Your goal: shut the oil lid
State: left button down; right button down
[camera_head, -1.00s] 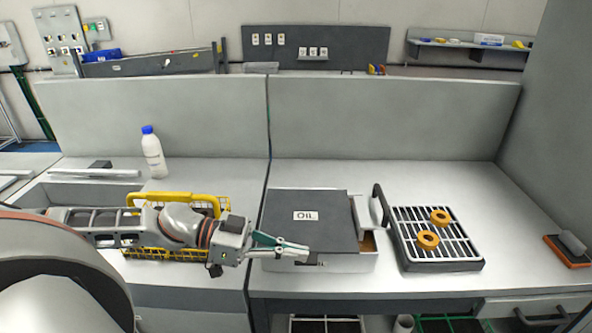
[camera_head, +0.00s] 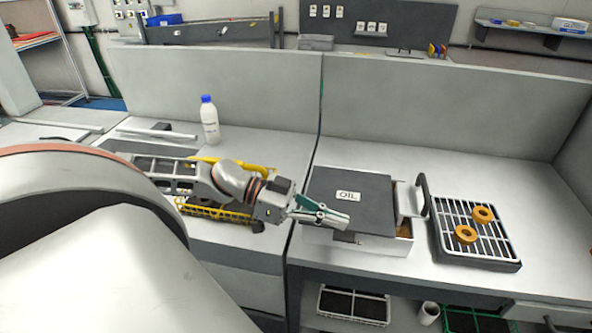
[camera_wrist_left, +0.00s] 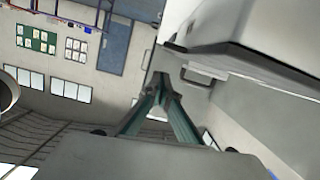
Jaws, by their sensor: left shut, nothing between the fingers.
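The oil box (camera_head: 357,240) is a white box on the counter, right of the panel seam. Its dark grey lid (camera_head: 375,205), labelled OIL, lies over most of the top. A gap shows at the right end of the box, beside a light metal piece (camera_head: 409,200) with a dark handle. My right gripper is not in view.
A rack (camera_head: 478,236) with two orange rings stands right of the box. A yellow wire basket (camera_head: 215,211) lies under my left arm. A white bottle (camera_head: 209,122) with a blue cap stands behind it. The counter's front edge is close to the box.

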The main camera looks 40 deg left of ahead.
pick_arm(q)
jog(key=v, duration=1)
jog(key=shift+r, duration=0.4)
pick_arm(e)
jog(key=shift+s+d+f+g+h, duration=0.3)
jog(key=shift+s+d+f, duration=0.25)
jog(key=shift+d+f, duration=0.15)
pick_arm(q)
jog(key=shift+s, duration=0.1)
